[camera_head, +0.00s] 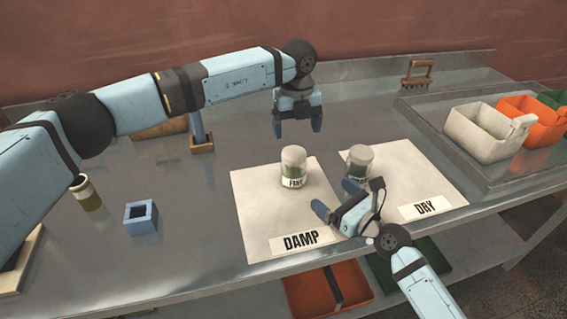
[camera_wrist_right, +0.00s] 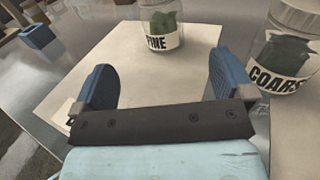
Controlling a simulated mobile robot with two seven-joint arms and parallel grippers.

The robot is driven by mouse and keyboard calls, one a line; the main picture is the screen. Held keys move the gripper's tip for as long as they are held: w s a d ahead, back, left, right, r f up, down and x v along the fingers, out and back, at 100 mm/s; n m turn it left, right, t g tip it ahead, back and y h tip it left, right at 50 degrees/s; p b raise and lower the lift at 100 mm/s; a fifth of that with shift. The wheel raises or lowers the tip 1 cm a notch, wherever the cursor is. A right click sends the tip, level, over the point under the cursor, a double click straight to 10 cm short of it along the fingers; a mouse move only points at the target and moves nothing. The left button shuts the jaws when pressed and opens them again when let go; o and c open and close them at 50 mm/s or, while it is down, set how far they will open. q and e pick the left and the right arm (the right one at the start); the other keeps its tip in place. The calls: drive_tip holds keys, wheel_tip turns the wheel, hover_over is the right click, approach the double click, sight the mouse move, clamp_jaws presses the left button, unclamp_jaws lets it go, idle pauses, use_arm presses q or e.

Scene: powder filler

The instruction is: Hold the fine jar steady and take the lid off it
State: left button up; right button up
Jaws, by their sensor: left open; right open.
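The fine jar (camera_head: 293,169) stands upright on the white mat labelled DAMP (camera_head: 254,216), with its pale lid (camera_head: 293,154) on top. In the right wrist view the fine jar (camera_wrist_right: 162,30) is ahead, between and beyond the fingertips, its lid out of frame. My left gripper (camera_head: 298,126) is open, pointing down, above and behind the jar, apart from it. My right gripper (camera_head: 335,197) is open and empty, low over the mats, in front and to the right of the fine jar; it also shows in the right wrist view (camera_wrist_right: 163,80).
A second jar, labelled COARS in part (camera_wrist_right: 287,60), stands on the DRY mat (camera_head: 436,189), close right of my right gripper. A blue square block (camera_head: 141,217) and an amber jar (camera_head: 86,193) are at left. A tray (camera_head: 432,125) holds bins at right.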

sight(303, 170)
use_arm(q)
drive_tip(key=shift+w+a+r, duration=0.1)
drive_tip(key=shift+w+a, duration=0.2)
drive_tip(key=shift+a, duration=0.05)
use_arm(e)
drive_tip(key=shift+w+a, duration=0.2)
drive_tip(key=shift+w, duration=0.15)
use_arm(q)
drive_tip(key=shift+s+d+r, duration=0.1)
drive_tip(key=shift+s+d, duration=0.05)
use_arm(e)
drive_tip(key=x, duration=1.3)
drive_tip(key=shift+r, duration=0.1)
drive_tip(key=shift+c, duration=0.5)
